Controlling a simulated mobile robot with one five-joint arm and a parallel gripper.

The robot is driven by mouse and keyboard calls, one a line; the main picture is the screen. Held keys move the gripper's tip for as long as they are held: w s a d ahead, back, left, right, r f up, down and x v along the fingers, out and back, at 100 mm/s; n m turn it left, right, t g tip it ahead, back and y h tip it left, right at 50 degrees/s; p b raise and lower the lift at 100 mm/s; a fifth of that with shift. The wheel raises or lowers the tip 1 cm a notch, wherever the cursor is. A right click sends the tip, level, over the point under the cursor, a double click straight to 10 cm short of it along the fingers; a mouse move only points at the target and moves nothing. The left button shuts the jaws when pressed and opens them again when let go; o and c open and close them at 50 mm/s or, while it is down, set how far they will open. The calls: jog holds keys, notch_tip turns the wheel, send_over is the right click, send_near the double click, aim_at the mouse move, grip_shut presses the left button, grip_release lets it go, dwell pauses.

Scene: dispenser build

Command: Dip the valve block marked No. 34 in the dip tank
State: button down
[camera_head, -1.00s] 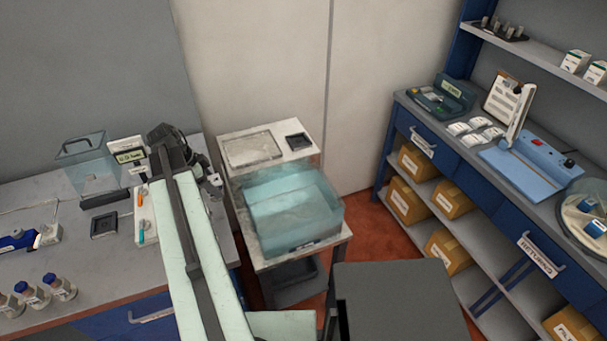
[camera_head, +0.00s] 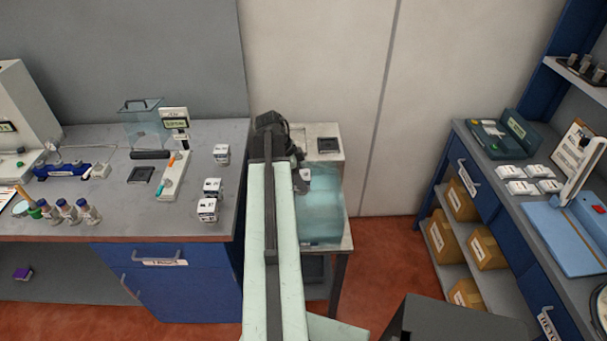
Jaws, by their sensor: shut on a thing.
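The dip tank (camera_head: 324,222) is a clear, blue-tinted basin on a small stand, right of the bench. My gripper (camera_head: 299,165) is at the tank's back left part, shut on a small white block with a dark top (camera_head: 304,181). The marking on this block is too small to read. I cannot tell whether the block is above the liquid or touching it. My arm hides the tank's left side. Three similar white valve blocks stand on the bench: one at the back (camera_head: 221,154), one in the middle (camera_head: 212,187) and one in front (camera_head: 207,209).
The bench (camera_head: 130,220) at left carries a clear box (camera_head: 142,125), a small display (camera_head: 174,115), a dark square tray (camera_head: 141,175) and several bottles (camera_head: 72,210). A dark square pad (camera_head: 328,145) lies behind the tank. Blue shelving (camera_head: 470,190) stands at right, across open red floor.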

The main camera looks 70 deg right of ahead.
aim_at(303, 174)
jog(key=r+p, duration=0.3)
jog(key=shift+w+d+r, duration=0.15)
jog(key=shift+d, duration=0.05)
jog(key=shift+w+a+f+b, duration=0.1)
jog(key=shift+w+f+b, duration=0.05)
jog(key=shift+f+b, duration=0.4)
notch_tip(303, 174, down, 18)
jog(key=b, duration=1.8)
jog(key=shift+f, duration=0.15)
jog(key=shift+f+b, duration=0.55)
jog(key=c, duration=0.5)
grip_release()
jog(key=p+v, duration=0.7)
jog(key=v, duration=0.1)
